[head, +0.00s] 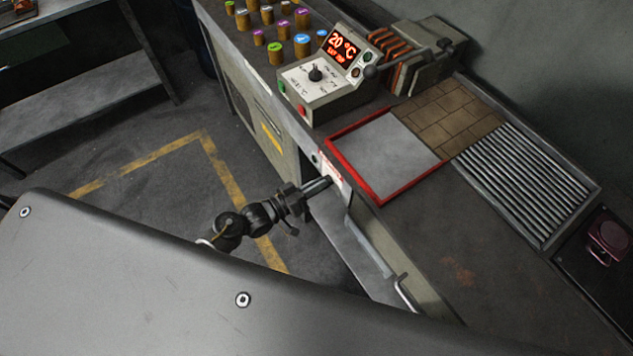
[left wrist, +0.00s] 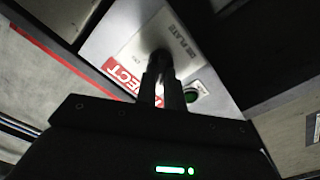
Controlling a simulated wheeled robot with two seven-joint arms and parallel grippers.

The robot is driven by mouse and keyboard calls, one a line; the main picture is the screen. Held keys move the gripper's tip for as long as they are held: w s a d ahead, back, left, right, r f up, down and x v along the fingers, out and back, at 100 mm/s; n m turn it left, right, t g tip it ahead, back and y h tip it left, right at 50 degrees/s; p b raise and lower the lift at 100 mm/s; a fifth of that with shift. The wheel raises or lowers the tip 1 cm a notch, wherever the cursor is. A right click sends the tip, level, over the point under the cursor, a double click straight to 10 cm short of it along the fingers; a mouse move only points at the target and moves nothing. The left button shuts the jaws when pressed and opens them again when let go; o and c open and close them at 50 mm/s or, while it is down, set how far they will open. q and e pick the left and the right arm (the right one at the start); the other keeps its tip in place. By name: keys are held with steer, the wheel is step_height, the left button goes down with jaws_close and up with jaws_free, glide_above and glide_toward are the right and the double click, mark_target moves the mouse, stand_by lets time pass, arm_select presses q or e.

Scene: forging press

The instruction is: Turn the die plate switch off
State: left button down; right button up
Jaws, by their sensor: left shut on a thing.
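The die plate switch is a dark knob (left wrist: 159,62) on a pale front panel (left wrist: 138,32) marked "PLATE"; it is partly hidden by my fingers. My left gripper (head: 328,183) reaches the front of the bench at the panel. In the left wrist view its two fingers (left wrist: 161,82) are shut on the knob. A green lamp (left wrist: 190,97) sits beside the fingers, and a red label (left wrist: 122,77) ending in "JECT" is partly covered. The exact angle of the knob cannot be told. My right gripper is not in view.
On the bench stand a control box (head: 325,82) reading 20 °C, a red-framed grey plate (head: 385,150), tan bricks (head: 443,115) and a ribbed grate (head: 520,185). Several coloured-top cylinders (head: 275,52) stand at the back. A metal handle (head: 405,294) is below. Floor left of the bench is clear.

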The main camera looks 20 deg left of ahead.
arm_select(q)
steer(key=shift+n+p, duration=0.3)
steer(key=shift+n, duration=0.5)
steer(key=c, duration=1.5)
jaws_free()
steer(key=b+v, duration=0.2)
steer(key=v, duration=0.9)
